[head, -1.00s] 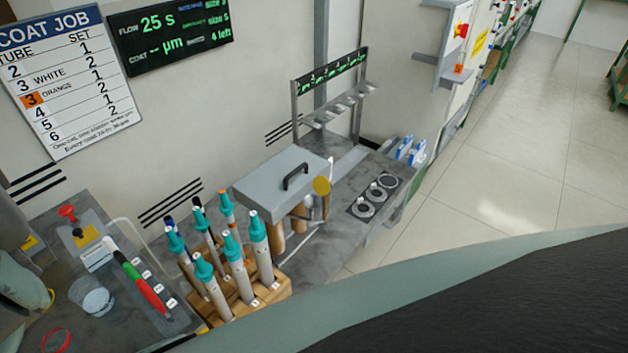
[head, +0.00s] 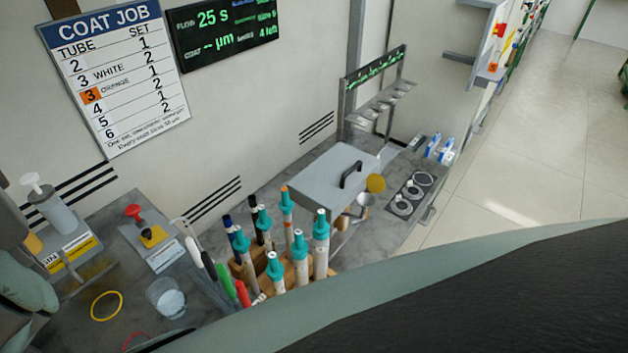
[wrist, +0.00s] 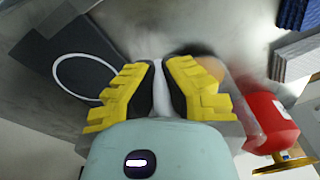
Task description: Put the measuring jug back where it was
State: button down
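In the wrist view my gripper (wrist: 165,66) has its yellow fingers close together around a pale upright strip, which looks like the handle of the measuring jug (wrist: 222,92). The jug's body looks clear and frosted; dark and orange patches and part of a red cylinder show blurred through it. In the head view part of my gripper (head: 33,243) shows at the left edge, and the held jug cannot be made out there. A clear container (head: 166,298) with whitish contents stands on the left bench, apart from my gripper.
A white pump bottle (head: 50,205), a red-knobbed device (head: 140,225) and a yellow ring (head: 107,305) are on the left bench. Teal-capped tubes (head: 300,255) stand upright in a wooden rack beside it. The red cylinder (wrist: 270,118) is close right of the jug in the wrist view.

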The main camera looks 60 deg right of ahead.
jog(key=shift+s+f, duration=0.15)
jog(key=shift+f, duration=0.45)
jog(key=shift+f, duration=0.15)
jog(key=c, duration=1.1)
grip_release()
jog(key=shift+c, duration=0.2)
